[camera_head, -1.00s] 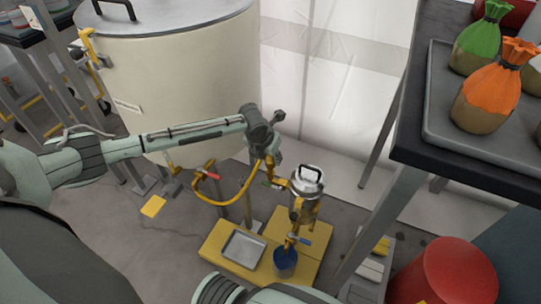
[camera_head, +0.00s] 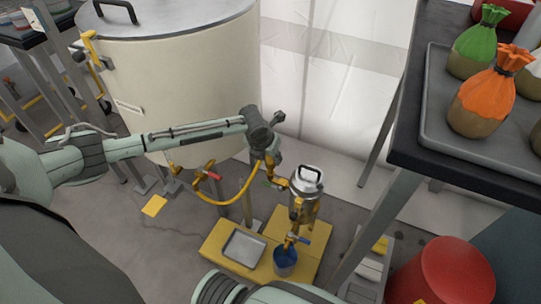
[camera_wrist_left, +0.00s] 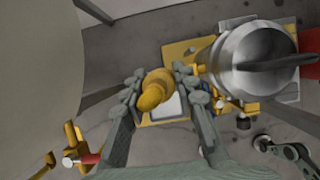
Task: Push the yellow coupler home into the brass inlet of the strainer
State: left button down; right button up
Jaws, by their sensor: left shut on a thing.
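My left gripper (camera_head: 269,166) is shut on the yellow coupler (camera_wrist_left: 154,91), which sits between its two fingers in the left wrist view. A yellow hose (camera_head: 237,194) runs from the gripper to a red-handled valve at the tank's foot. The strainer (camera_head: 305,208) is a shiny metal canister with a black top handle, just right of the gripper; its lid also fills the upper right of the wrist view (camera_wrist_left: 250,62). Its brass inlet (camera_head: 281,184) points toward the gripper. Whether coupler and inlet touch is unclear. A part like my right gripper (camera_wrist_left: 290,152) shows at the wrist view's lower right, partly cut off.
A large cream tank (camera_head: 185,75) stands behind my left arm. A yellow platform (camera_head: 215,240) carries a grey tray (camera_head: 244,248) and a blue cup (camera_head: 286,262) below the strainer. A dark table (camera_head: 440,165) with tied bags and a red drum (camera_head: 455,272) stand at the right.

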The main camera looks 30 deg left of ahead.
aim_at(269, 162)
dwell(0.7)
pick_arm(q)
jog(key=shift+p, duration=0.35)
jog(key=shift+f+b, duration=0.8)
jog(key=shift+f, duration=1)
jog(key=c, duration=1.1)
grip_release()
jog(key=v, duration=1.2)
